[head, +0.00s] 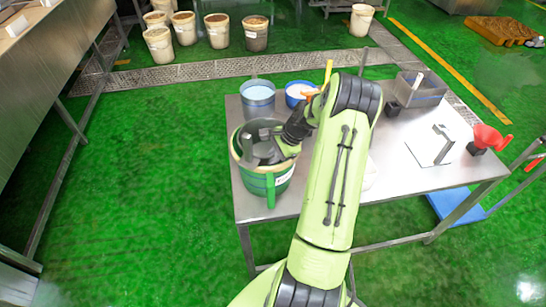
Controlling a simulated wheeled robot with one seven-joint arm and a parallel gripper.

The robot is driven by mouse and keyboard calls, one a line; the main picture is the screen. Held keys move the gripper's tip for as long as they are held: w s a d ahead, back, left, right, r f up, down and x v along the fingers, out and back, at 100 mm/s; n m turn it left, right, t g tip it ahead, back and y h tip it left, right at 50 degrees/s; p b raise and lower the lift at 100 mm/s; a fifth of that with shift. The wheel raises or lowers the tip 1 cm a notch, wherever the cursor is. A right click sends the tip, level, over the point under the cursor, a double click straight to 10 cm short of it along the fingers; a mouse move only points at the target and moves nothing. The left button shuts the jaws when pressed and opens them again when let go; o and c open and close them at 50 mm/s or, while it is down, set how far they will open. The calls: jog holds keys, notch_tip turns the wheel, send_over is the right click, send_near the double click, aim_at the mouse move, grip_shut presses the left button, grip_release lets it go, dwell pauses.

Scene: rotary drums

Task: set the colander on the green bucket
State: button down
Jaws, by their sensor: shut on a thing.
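The green bucket (268,186) stands at the left front corner of the steel table, with a pale rim and a white label. A grey metal piece, apparently the colander (262,126), shows at the bucket's mouth. My gripper (270,148) is over the bucket's mouth, reaching in from the right, and is shut on the colander. The fingers and wrist hide much of the colander. I cannot tell whether it rests on the rim or is held just above it.
My arm covers the table's middle. Open green floor (150,190) lies to the left.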

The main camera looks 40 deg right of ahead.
jog(key=c, duration=1.2)
grip_release()
jog(key=shift+f, duration=0.1)
jog(key=p+v, duration=0.1)
jog(key=v, duration=1.4)
jog(key=shift+s+d+r, duration=0.15)
jog(key=shift+s+r, duration=0.1)
jog(key=shift+r, duration=0.1)
